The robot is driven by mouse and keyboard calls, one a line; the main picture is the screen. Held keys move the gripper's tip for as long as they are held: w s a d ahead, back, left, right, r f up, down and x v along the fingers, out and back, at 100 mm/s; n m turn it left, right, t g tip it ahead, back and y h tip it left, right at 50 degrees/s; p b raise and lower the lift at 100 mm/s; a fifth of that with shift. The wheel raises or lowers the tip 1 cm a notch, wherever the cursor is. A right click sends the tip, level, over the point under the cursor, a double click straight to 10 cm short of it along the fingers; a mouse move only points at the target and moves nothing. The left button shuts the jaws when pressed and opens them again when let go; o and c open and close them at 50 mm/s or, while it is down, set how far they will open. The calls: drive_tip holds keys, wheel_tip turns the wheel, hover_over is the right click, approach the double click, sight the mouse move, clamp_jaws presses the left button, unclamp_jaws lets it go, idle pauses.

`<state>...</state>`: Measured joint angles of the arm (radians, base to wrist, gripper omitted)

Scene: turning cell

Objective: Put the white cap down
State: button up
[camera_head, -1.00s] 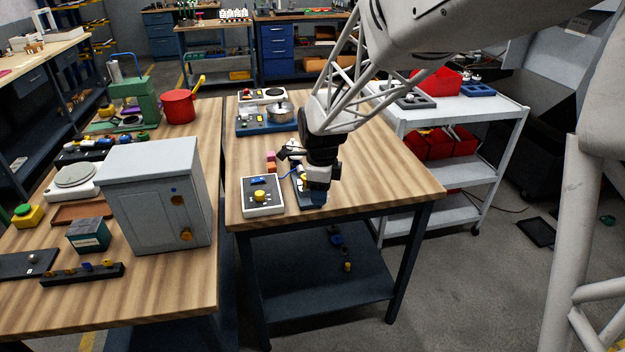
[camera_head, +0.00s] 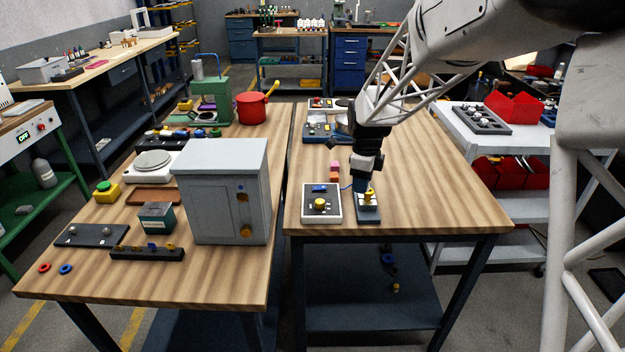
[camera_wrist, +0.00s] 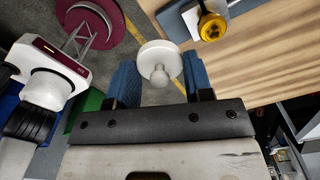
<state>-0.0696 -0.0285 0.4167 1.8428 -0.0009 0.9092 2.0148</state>
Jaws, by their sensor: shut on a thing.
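The white cap (camera_wrist: 160,62) is a round pale disc with a small knob in the wrist view. It sits between the two blue fingertips of my gripper (camera_wrist: 158,82), which is shut on it. In the head view my gripper (camera_head: 362,185) points down near the front edge of the right wooden bench. There it is just above and behind a small dark stand with a yellow part (camera_head: 368,198). I cannot make out the cap clearly in the head view. In the wrist view a yellow knob-like part (camera_wrist: 212,26) is right of the cap, apart from it.
A control box with a yellow knob (camera_head: 320,203) stands left of the gripper. Small orange and pink blocks (camera_head: 335,172) lie behind it. A grey cabinet (camera_head: 222,190) stands on the left bench. The right bench top (camera_head: 435,180) is clear right of the gripper.

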drive_tip(key=w+a, duration=0.6)
drive_tip(key=w, duration=0.5)
drive_tip(key=n, duration=0.1)
hover_over(312, 179)
wheel_tip(312, 179, down, 2)
drive_tip(key=shift+f, duration=0.15)
drive_tip(key=shift+f, duration=2.5)
drive_tip(key=shift+f, duration=0.15)
drive_tip(key=shift+f, duration=2.4)
drive_tip(key=shift+f, duration=0.1)
drive_tip(key=o, duration=0.9)
